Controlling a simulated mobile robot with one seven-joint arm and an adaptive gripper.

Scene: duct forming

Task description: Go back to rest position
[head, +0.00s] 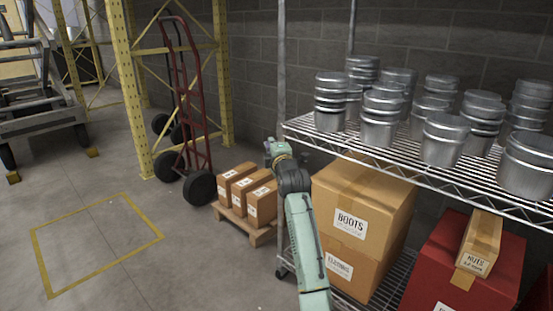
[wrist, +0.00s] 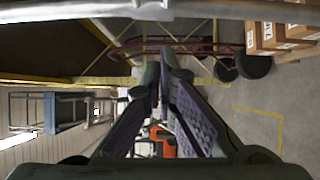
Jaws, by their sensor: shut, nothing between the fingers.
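My green arm (head: 306,240) reaches up from the bottom of the head view, beside the left end of the wire shelf. Its far end, with a dark joint, is level with the upper shelf; the fingers cannot be made out there. In the wrist view my gripper (wrist: 165,66) is shut and empty, its two fingers meeting at the tips. The wrist picture is turned sideways. No object touches the fingers.
A wire shelf (head: 420,170) bears stacked metal ducts (head: 445,140), with a BOOTS box (head: 365,195) and red box below. Small boxes on a pallet (head: 262,236), a red hand truck (head: 190,100) and yellow rack stand behind. Floor around the yellow square (head: 50,283) is clear.

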